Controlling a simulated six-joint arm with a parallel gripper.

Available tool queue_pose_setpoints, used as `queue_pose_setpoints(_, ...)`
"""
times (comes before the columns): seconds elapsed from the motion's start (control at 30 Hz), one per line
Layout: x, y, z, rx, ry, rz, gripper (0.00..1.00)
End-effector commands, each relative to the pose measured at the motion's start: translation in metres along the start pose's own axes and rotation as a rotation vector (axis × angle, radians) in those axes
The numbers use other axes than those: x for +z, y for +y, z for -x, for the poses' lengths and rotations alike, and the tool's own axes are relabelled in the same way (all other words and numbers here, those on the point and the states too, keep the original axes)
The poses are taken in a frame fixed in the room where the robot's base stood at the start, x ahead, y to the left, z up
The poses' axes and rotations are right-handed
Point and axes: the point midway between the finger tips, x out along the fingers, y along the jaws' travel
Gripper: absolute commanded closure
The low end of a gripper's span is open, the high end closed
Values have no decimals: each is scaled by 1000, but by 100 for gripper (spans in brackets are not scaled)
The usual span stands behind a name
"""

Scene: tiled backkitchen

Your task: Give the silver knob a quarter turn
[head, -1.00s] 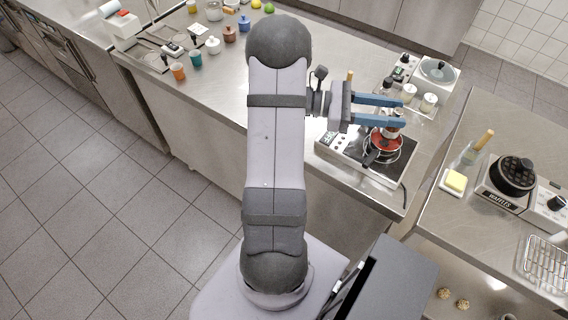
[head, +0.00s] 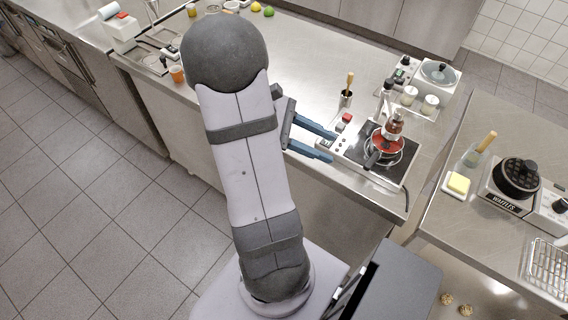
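A hot plate (head: 398,177) with a dark top stands near the front edge of the steel counter. Its light control strip (head: 340,152) runs along its left side and carries a few small knobs. They are too small for me to tell which one is silver or how it is set. My gripper (head: 332,147) points right with its two blue fingers spread and nothing between them. The fingertips are by the control strip in the picture; I cannot tell whether they touch it. A finger may hide part of the strip.
A red pan (head: 387,143) with a dark handle sits on the hot plate, with a brown-and-clear vessel (head: 394,122) at its back. A tray with white jars (head: 429,104) is at the back right.

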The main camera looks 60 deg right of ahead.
Motion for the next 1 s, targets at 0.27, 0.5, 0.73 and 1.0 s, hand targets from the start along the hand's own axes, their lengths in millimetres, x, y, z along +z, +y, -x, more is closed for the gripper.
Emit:
queue_pose_setpoints(0.27,-32,-27,28,-13,153,-44,61)
queue_pose_setpoints(0.5,-52,-46,46,-30,251,-71,61)
queue_pose_setpoints(0.73,-61,-56,56,-41,300,-86,61)
queue_pose_setpoints(1.0,-63,-58,57,-43,309,-88,61)
